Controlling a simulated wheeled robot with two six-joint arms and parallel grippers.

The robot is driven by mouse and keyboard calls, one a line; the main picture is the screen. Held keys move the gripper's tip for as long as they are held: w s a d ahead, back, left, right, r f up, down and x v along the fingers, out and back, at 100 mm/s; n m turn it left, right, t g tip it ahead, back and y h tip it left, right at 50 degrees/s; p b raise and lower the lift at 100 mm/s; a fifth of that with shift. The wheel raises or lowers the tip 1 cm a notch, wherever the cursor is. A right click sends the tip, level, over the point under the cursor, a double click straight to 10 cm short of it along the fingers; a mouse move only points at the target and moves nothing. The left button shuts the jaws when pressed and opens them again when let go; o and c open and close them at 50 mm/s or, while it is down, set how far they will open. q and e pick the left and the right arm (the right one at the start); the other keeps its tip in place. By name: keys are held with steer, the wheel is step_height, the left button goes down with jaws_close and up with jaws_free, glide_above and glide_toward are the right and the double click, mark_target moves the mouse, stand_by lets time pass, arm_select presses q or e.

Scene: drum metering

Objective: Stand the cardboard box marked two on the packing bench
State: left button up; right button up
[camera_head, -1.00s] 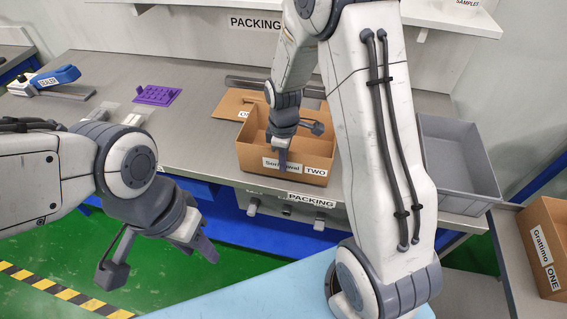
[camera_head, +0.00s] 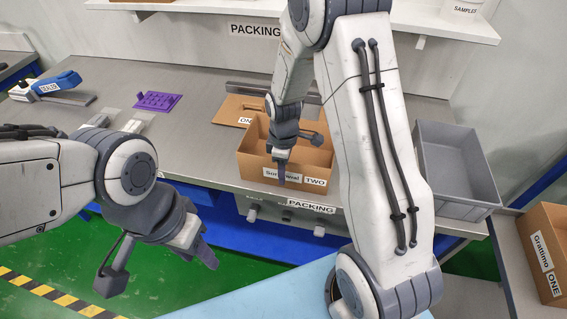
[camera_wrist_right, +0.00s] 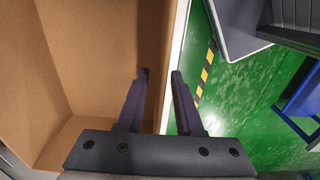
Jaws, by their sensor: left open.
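The cardboard box marked TWO (camera_head: 316,182) is open-topped and upright at the front edge of the packing bench (camera_head: 190,140), label facing me. Its base appears to be on the bench top. My right gripper (camera_head: 281,172) points down at its front wall. In the right wrist view, the gripper's fingers (camera_wrist_right: 160,85) straddle the rim of the box (camera_wrist_right: 100,60), one inside and one outside, with a gap between them. My left gripper (camera_head: 207,256) is open and empty, in front of the bench over the floor.
A cardboard piece marked ON... (camera_head: 240,104) lies behind the box. A grey tote (camera_head: 465,207) stands to the right. A box marked ONE (camera_head: 548,250) is at far right. A purple rack (camera_head: 157,101) and a blue sealer (camera_head: 57,82) are on the left. The bench's middle left is clear.

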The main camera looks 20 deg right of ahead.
step_height(320, 180, up, 12)
steer(key=shift+f+b, duration=0.2)
steer(key=shift+b, duration=0.2)
steer(key=s+a+r+m, duration=0.2)
steer(key=s+a+r, duration=0.2)
steer(key=s+a, duration=0.7)
steer(key=s+a+m+y, duration=0.1)
steer(key=s+a+m, duration=0.1)
steer(key=s, duration=1)
steer(key=shift+a, duration=0.35)
